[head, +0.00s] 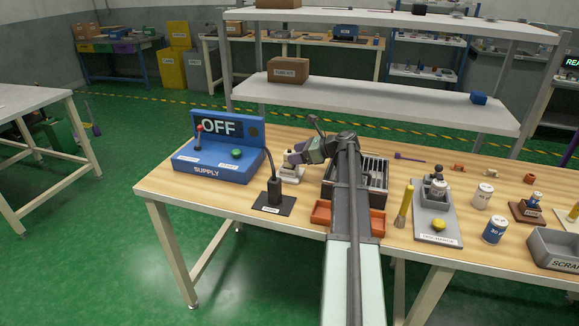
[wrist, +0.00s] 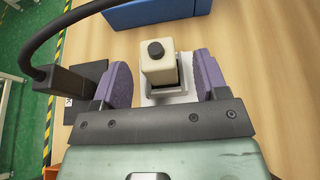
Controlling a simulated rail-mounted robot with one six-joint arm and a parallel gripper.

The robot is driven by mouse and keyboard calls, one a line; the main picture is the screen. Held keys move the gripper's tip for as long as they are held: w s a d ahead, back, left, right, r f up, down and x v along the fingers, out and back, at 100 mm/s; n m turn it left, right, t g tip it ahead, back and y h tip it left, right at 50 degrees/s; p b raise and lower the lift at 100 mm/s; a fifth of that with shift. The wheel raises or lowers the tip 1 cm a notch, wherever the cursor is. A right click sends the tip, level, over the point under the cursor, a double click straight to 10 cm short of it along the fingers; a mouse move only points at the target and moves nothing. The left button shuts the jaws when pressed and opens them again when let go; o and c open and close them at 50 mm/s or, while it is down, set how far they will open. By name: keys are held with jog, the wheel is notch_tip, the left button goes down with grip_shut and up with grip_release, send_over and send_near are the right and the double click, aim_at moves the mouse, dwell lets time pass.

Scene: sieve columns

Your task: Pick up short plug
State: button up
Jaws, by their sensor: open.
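My gripper (head: 303,153) is open above the left part of the wooden table. In the wrist view its two purple fingers (wrist: 162,68) stand on either side of a cream block with a round black knob on top (wrist: 159,72). I see a gap on both sides, so the fingers do not visibly touch it. The block sits in a small grey holder on a white base (wrist: 183,88); in the head view the white base (head: 291,177) shows partly behind my gripper. No readable label names the short plug, so I cannot tell for certain that this block is it.
A black post with a cable (head: 274,190) stands close to the left, also in the wrist view (wrist: 75,85). The blue SUPPLY box (head: 215,165) reading OFF is behind left. Orange trays (head: 321,213), a yellow-handled brush (head: 404,205) and a DISCHARGE tray (head: 420,222) are right.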

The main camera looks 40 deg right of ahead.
jog(key=b+x, duration=0.1)
jog(key=x, duration=0.2)
jog(key=shift+w+a+f, duration=0.15)
jog(key=shift+w+f, duration=0.1)
jog(key=shift+f, duration=0.05)
jog(key=c, duration=1)
jog(key=shift+r, duration=0.15)
